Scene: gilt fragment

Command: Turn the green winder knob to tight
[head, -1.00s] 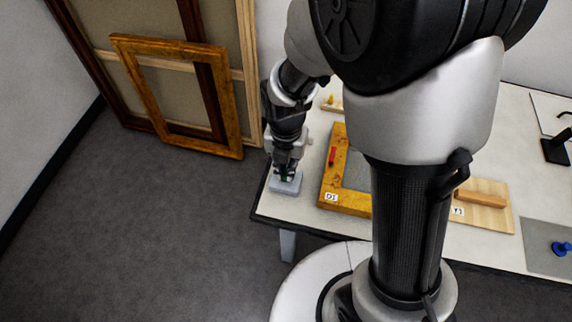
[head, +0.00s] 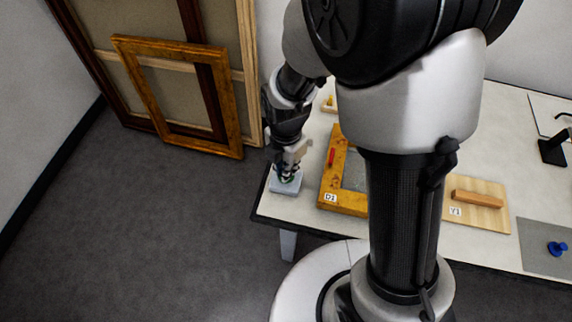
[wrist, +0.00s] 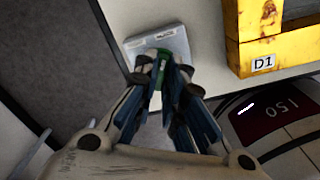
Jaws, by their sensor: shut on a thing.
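The green winder knob (wrist: 162,64) stands on a pale grey block (wrist: 178,42) in the wrist view. Two small labels on the block are too small to read. The block also shows in the head view (head: 285,189), near the left end of the table. My gripper (wrist: 165,72) is shut on the knob, with a finger on each side of it. In the head view my gripper (head: 285,174) points down over the block, and the knob is mostly hidden by the fingers. The knob's pointer position cannot be made out.
A yellow frame marked D1 (head: 342,200) lies right of the block. Beyond it are a board marked Y1 (head: 491,220) and a blue knob (head: 557,248) on a grey plate. The table's left edge is close to the block. Frames (head: 180,141) lean on the wall.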

